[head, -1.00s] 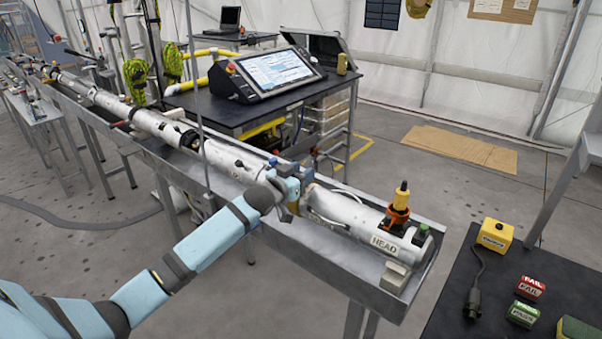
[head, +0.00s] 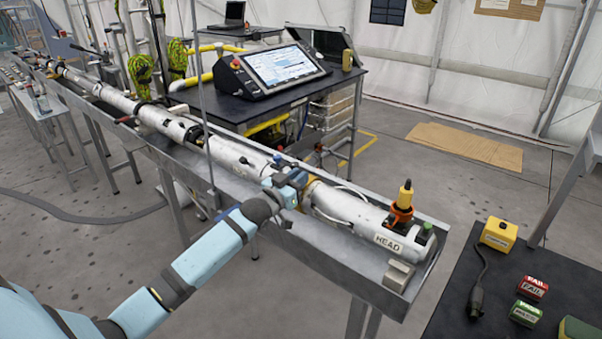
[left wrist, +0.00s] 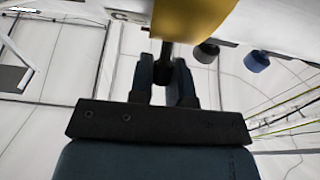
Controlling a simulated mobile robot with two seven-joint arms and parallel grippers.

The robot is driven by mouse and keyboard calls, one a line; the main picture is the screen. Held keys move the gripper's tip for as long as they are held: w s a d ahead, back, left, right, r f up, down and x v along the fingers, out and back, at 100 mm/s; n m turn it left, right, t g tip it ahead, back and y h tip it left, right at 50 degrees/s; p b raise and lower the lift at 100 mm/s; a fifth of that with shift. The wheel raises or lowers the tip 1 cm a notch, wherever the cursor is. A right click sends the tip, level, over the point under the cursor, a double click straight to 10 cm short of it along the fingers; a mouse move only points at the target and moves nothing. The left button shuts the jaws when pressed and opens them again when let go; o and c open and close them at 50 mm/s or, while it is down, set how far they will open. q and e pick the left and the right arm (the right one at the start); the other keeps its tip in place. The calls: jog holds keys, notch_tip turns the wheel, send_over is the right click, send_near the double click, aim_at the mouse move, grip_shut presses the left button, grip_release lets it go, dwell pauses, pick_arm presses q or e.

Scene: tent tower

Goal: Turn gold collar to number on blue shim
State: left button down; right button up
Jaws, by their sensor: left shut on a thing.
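The gold collar (left wrist: 195,15) fills the top of the left wrist view, with a short dark handle (left wrist: 167,52) standing out from it. My left gripper (left wrist: 167,75) has its two fingers on either side of this handle, shut on it. In the head view my left gripper (head: 290,188) is at the near side of the long white tube (head: 345,208), mostly covering the collar. A small blue knob (left wrist: 257,62) shows beside the collar in the left wrist view. I cannot make out a blue shim or any number. My right gripper is not in view.
The tube lies in a long grey metal trough (head: 330,255). An orange-and-yellow fitting (head: 403,203) stands near its HEAD end. A dark table (head: 455,300) with a yellow box (head: 498,234) is at right. A console screen (head: 285,67) stands behind the trough.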

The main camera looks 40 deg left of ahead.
pick_arm(q)
jog(key=shift+f, duration=0.1)
jog(key=c, duration=1.1)
grip_release()
jog(key=shift+s, duration=0.1)
jog(key=shift+s+f, duration=0.1)
jog(key=shift+s, duration=0.4)
jog(key=s, duration=0.8)
jog(key=s+a+f, duration=0.1)
jog(key=s, duration=0.3)
jog(key=shift+s+f+b, duration=0.1)
jog(key=shift+s+b, duration=0.2)
jog(key=shift+s, duration=0.1)
jog(key=shift+f, duration=0.1)
